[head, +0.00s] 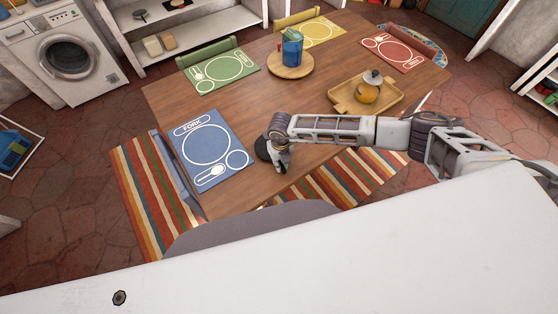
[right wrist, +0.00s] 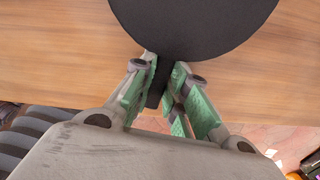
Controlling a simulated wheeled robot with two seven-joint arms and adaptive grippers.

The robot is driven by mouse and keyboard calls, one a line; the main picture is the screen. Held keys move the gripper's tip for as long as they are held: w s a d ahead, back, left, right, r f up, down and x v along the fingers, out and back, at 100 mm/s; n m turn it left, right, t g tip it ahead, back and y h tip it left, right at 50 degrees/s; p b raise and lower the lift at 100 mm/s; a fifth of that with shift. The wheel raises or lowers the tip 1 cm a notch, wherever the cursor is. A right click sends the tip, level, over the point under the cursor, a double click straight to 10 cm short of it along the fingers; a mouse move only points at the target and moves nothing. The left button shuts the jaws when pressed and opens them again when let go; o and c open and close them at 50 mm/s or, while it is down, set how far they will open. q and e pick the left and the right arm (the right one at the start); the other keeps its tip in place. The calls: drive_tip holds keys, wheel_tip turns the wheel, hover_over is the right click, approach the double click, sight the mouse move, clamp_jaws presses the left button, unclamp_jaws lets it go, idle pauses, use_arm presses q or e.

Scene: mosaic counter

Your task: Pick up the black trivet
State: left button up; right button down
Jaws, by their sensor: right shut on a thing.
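The black trivet (head: 262,148) is a flat round disc near the front edge of the wooden table in the head view, partly hidden behind my right gripper. In the right wrist view the black trivet (right wrist: 195,22) fills the top middle, with a short tab pointing toward me. My right gripper (head: 279,160) is at the trivet's near side. In the right wrist view its green-padded fingers (right wrist: 163,88) are shut on the tab. I cannot tell whether the trivet touches the table. My left gripper is not in view.
A blue placemat (head: 207,146) lies left of the trivet. A wooden tray (head: 349,105) with an orange-and-white pot (head: 368,90) stands to the right. A round board (head: 291,68) with a blue cup (head: 292,48) is farther back. The table middle (head: 235,110) is clear.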

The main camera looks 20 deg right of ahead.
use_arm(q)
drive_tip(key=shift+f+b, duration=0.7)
use_arm(e)
wheel_tip(320, 180, up, 10)
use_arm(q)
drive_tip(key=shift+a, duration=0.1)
use_arm(e)
drive_tip(key=shift+f, duration=0.1)
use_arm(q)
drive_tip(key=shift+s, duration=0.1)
